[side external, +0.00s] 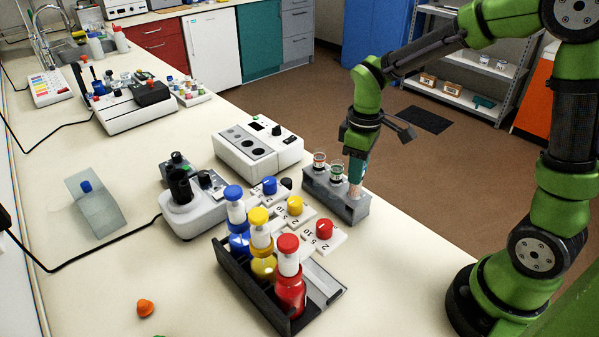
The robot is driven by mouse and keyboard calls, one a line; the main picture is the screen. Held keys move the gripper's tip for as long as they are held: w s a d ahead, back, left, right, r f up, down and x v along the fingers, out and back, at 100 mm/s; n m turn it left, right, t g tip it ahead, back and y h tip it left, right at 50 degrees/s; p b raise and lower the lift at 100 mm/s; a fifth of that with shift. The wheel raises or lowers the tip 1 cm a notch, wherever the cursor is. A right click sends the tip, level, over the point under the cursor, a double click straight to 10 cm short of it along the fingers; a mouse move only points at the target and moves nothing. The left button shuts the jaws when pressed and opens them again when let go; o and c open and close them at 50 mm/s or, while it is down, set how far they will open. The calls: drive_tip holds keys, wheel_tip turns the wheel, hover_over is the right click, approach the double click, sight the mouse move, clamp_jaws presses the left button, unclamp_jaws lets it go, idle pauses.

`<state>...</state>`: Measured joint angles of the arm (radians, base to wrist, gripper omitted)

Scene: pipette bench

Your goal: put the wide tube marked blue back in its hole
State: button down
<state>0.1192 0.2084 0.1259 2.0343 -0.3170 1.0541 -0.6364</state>
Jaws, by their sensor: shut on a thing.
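A grey rack (347,208) stands near the bench's right edge. A wide tube marked red (319,161) and one marked green (337,172) stand upright in it. My gripper (357,175) points down over the rack's right end, shut on the wide tube marked blue (355,189). The tube looks upright, at or just above the rack's near-right hole. The fingers hide most of it, so its blue mark and how deep it sits cannot be told.
A white instrument (258,150) stands behind the rack. A dark tray (257,290) of blue, yellow and red bottles is in front. An orange cap (145,307) lies at the front left.

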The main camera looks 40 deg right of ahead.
drive_tip(key=shift+f, duration=0.2)
drive_tip(key=shift+f, duration=1.95)
drive_tip(key=c, duration=0.8)
unclamp_jaws()
